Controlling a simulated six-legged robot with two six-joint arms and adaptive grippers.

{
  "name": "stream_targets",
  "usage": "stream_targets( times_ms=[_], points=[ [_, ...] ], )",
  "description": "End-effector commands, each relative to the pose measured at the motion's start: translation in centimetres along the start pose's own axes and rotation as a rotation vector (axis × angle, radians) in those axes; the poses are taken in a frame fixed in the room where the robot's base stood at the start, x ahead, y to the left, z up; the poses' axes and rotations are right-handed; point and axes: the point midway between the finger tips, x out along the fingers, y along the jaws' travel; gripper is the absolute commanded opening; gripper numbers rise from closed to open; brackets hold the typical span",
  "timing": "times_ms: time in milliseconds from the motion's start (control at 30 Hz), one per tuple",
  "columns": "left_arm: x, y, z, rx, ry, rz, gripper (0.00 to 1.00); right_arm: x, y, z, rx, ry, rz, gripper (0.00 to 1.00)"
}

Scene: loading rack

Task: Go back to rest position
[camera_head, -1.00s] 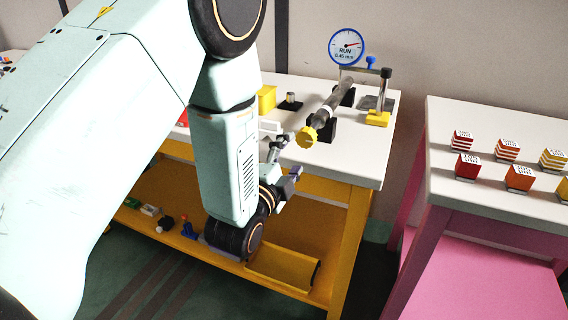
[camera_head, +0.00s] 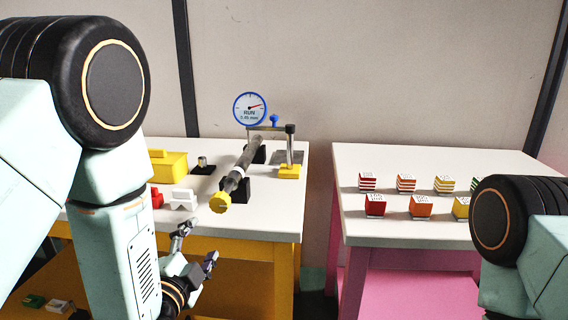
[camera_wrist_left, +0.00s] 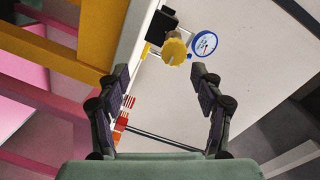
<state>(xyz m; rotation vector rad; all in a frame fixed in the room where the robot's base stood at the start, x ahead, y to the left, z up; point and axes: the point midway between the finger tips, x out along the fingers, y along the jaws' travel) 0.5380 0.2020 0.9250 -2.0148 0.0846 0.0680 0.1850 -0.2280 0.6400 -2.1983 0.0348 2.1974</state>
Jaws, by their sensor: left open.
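My left gripper (camera_head: 196,243) is open and empty in front of the yellow-framed table's front edge, a little below its top. In the left wrist view its two fingers (camera_wrist_left: 160,100) are spread wide with nothing between them. Past the fingertips that view shows a yellow knob (camera_wrist_left: 174,52) and a round dial (camera_wrist_left: 204,44). My left arm covers the left part of the head view. Part of my right arm shows at the right edge of the head view, but its gripper is out of the picture.
The white table (camera_head: 275,222) bears a grey shaft (camera_head: 240,165) on black supports, the dial gauge (camera_head: 250,108), a yellow bin (camera_head: 168,165) and a white block (camera_head: 184,199). A second white table (camera_head: 350,160) with pink legs holds several coloured blocks. A gap separates the tables.

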Motion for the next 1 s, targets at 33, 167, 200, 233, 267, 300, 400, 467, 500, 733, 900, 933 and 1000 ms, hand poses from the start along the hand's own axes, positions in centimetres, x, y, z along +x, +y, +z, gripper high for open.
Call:
stream_targets(
  times_ms=[33, 167, 200, 233, 267, 300, 400, 467, 500, 733, 900, 933, 1000],
  points=[
    [-0.3, 1.3, 0.7, -0.090, -0.034, 0.059, 0.66, 0.0, 0.0, 0.0, 0.000, 0.000, 0.000, 0.48],
    [-2.3, 6.3, 3.7, -0.365, -0.197, 0.243, 0.66, 0.0, 0.0, 0.0, 0.000, 0.000, 0.000, 0.48],
    [-3.4, 8.2, 4.8, -0.449, -0.265, 0.300, 0.66, 0.0, 0.0, 0.0, 0.000, 0.000, 0.000, 0.48],
    [-4.5, 9.8, 5.7, -0.510, -0.324, 0.343, 0.66, 0.0, 0.0, 0.0, 0.000, 0.000, 0.000, 0.48],
    [-5.6, 11.2, 6.5, -0.570, -0.384, 0.383, 0.66, 0.0, 0.0, 0.0, 0.000, 0.000, 0.000, 0.48],
    [-7.2, 13.1, 7.5, -0.638, -0.463, 0.430, 0.66, 0.0, 0.0, 0.0, 0.000, 0.000, 0.000, 0.48],
    [-11.8, 17.2, 9.9, -0.787, -0.670, 0.528, 0.66, 0.0, 0.0, 0.0, 0.000, 0.000, 0.000, 0.48],
    [-14.9, 19.5, 11.0, -0.856, -0.797, 0.578, 0.66, 0.0, 0.0, 0.0, 0.000, 0.000, 0.000, 0.48],
    [-17.1, 20.8, 11.7, -0.897, -0.883, 0.607, 0.66, 0.0, 0.0, 0.0, 0.000, 0.000, 0.000, 0.48],
    [-28.7, 26.0, 14.1, -0.974, -1.258, 0.745, 0.66, 0.0, 0.0, 0.0, 0.000, 0.000, 0.000, 0.48],
    [-32.4, 27.5, 14.8, -0.965, -1.341, 0.786, 0.66, 0.0, 0.0, 0.0, 0.000, 0.000, 0.000, 0.48],
    [-32.7, 27.6, 14.9, -0.964, -1.346, 0.788, 0.66, 0.0, 0.0, 0.0, 0.000, 0.000, 0.000, 0.48],
    [-32.9, 27.7, 14.9, -0.962, -1.351, 0.792, 0.66, 0.0, 0.0, 0.0, 0.000, 0.000, 0.000, 0.48]
  ],
)
